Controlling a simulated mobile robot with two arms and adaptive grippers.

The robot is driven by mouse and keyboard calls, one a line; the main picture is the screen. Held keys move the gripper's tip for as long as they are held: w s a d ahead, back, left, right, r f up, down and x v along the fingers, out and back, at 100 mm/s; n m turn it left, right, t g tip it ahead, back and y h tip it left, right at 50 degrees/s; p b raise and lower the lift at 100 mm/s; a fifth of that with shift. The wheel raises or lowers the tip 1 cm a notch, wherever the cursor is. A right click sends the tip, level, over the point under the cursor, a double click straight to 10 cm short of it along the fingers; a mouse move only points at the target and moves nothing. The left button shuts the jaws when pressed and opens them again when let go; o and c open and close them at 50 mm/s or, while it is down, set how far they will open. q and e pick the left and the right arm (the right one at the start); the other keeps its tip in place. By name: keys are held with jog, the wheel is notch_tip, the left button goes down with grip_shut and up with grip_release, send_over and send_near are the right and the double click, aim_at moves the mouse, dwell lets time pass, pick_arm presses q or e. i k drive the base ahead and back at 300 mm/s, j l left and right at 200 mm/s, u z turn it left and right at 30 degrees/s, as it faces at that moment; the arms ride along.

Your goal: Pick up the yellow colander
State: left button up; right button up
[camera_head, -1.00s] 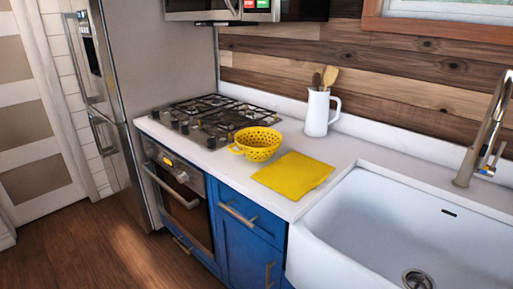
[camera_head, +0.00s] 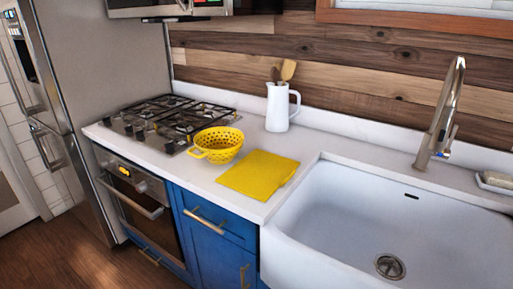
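The yellow colander (camera_head: 218,146) is a round bowl with holes and a loop handle. It stands upright on the white counter, at the right front corner of the gas hob and beside a folded yellow cloth. Its handle points to the left front. Nothing covers it. Neither of my grippers shows in the head view.
The yellow cloth (camera_head: 258,174) lies flat between colander and sink. A white jug (camera_head: 278,108) with wooden utensils stands behind. The gas hob (camera_head: 170,120) is to the left, the white sink (camera_head: 395,225) and tall faucet (camera_head: 440,115) to the right. Blue cabinets (camera_head: 215,235) front the counter.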

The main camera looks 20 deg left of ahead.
aim_at(220, 145)
jog(key=i+j+z, duration=0.1)
jog(key=j+z, duration=0.35)
jog(key=j, duration=0.45)
jog(key=j+z, duration=0.5)
jog(key=j, duration=0.4)
